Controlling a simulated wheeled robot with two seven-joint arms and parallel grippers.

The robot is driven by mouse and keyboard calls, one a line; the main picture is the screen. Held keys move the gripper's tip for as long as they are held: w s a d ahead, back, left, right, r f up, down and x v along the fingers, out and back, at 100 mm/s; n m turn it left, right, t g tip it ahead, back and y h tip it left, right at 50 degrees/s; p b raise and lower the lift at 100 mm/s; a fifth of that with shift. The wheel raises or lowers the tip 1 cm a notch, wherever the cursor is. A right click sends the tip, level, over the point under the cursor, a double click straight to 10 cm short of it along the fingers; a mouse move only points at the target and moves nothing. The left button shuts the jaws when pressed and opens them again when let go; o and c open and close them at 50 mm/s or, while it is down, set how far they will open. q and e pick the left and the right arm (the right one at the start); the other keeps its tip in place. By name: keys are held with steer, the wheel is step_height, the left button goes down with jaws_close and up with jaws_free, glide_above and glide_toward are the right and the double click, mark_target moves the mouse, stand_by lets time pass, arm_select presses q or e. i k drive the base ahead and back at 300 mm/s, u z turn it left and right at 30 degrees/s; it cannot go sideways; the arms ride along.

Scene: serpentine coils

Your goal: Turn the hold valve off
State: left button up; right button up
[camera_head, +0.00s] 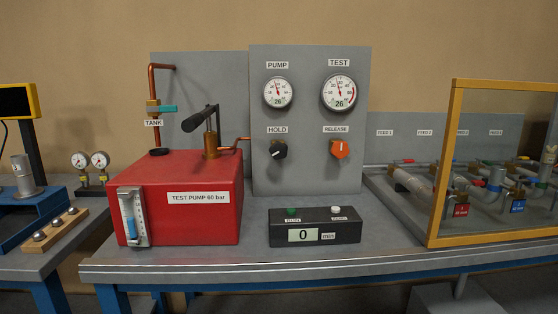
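The hold valve (278,149) is a black knob on the grey upright panel (308,180), under the label HOLD and below the PUMP gauge (278,93). Its pointer appears tilted toward the upper right, but the exact setting is hard to tell at this size. To its right is the orange release knob (340,149), below the TEST gauge (339,93). Neither of my grippers is in view.
A red test pump box (190,215) with a dark-handled lever (200,119) stands left of the panel. A black counter box (315,232) reading 0 sits in front. A yellow-framed clear guard (440,170) stands at right. The bench's front strip is clear.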

mark_target(278, 150)
steer(key=u, duration=1)
steer(key=i, duration=0.8)
steer(key=z, duration=0.4)
